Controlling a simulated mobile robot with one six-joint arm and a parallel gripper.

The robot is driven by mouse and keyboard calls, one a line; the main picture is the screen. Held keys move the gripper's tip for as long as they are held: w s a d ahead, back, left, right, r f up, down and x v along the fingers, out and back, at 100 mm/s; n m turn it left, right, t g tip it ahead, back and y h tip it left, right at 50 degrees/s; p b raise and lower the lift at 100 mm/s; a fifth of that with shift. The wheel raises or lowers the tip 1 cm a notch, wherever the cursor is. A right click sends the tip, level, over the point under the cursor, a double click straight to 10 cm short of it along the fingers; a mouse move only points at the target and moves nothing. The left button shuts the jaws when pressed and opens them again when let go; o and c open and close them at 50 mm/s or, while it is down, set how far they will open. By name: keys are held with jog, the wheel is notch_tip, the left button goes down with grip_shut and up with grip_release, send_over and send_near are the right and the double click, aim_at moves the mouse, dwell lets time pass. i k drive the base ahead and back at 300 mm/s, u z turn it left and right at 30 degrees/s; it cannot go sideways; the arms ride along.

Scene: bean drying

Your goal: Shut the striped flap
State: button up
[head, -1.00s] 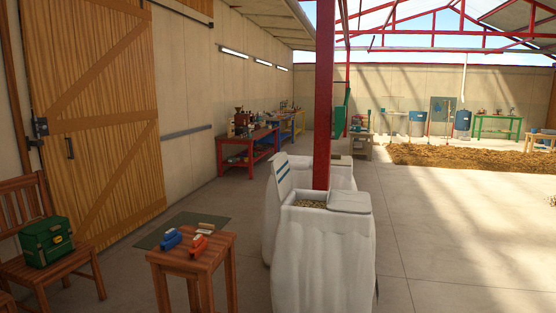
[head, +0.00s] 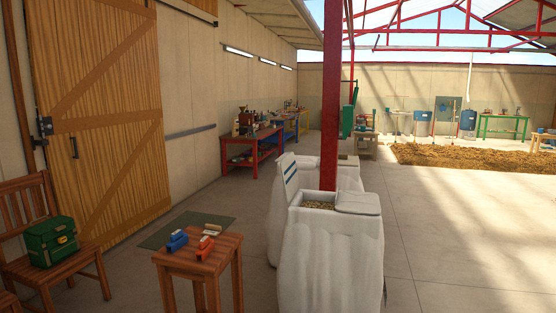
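The striped flap (head: 289,174) is a white panel with dark stripes. The sack's mouth is partly open and shows beans (head: 319,205) inside. A plain white flap (head: 358,202) lies flat over the right side of the mouth. My gripper is not in view.
A red post (head: 329,100) rises just behind the front sack, with more white sacks (head: 348,160) around it. A wooden stool (head: 205,256) with blue and orange tools stands to the left. A chair (head: 32,215) holds a green box (head: 52,241). The concrete floor (head: 450,225) at right is clear.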

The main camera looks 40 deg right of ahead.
aim_at(290, 181)
jog(key=z, duration=0.1)
jog(key=i, duration=1)
jog(key=u, duration=0.05)
